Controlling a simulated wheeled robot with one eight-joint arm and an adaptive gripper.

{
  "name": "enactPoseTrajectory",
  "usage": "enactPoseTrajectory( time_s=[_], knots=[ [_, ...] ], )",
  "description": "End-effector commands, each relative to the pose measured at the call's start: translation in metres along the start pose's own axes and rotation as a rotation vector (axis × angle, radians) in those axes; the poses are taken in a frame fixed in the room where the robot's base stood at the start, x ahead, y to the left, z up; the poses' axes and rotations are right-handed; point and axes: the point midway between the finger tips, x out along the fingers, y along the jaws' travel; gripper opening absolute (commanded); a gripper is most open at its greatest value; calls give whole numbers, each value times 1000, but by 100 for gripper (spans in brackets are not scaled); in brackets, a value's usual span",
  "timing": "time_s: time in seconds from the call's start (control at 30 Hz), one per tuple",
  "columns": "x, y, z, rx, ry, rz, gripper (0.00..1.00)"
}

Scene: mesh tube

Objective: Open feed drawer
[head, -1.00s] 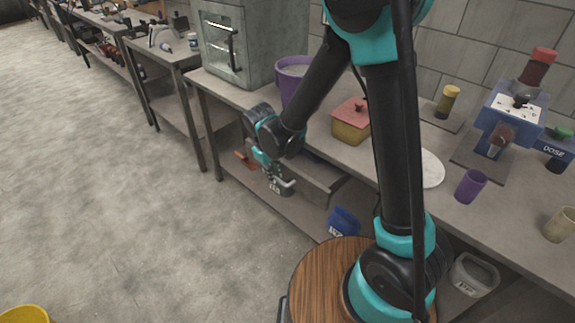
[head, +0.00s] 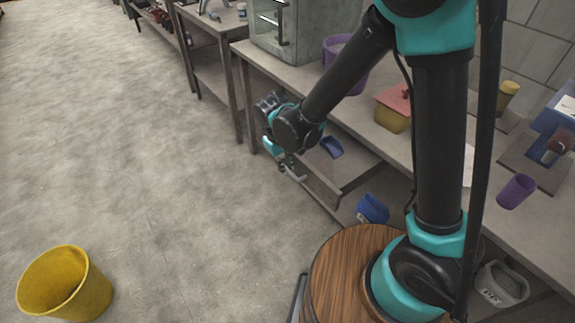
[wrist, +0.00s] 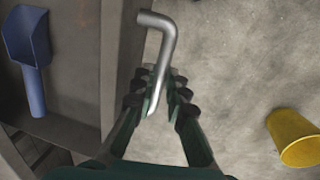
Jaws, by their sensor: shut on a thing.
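The feed drawer (head: 348,174) is a grey metal tray under the bench and stands pulled out. It also shows at the left of the wrist view (wrist: 75,50). A blue scoop (head: 332,147) lies inside it, also seen in the wrist view (wrist: 30,60). My gripper (head: 290,170) is at the drawer's front. In the wrist view, the fingers of my gripper (wrist: 160,88) are shut around the bent silver handle (wrist: 161,45). Part of the drawer is hidden by my arm in the head view.
A yellow bucket (head: 66,285) stands on the open floor at left. The bench top (head: 372,139) holds a purple pot (head: 345,62), a red-lidded yellow box (head: 392,108) and a purple cup (head: 516,191). A blue container (head: 372,208) sits on the lower shelf.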

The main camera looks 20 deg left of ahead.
Motion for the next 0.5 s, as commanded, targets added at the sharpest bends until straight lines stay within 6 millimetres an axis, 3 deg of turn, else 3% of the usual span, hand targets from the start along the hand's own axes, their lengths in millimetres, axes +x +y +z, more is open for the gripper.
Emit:
enactPoseTrajectory(
  time_s=[0.07,0.1,0.13,0.5],
  knots=[
    [0,0,1,0,-1,-1,0],
    [0,0,1,0,-1,-1,18],
    [0,0,1,0,-1,0,22],
    [-3,0,0,0,0,0,22]
  ],
)
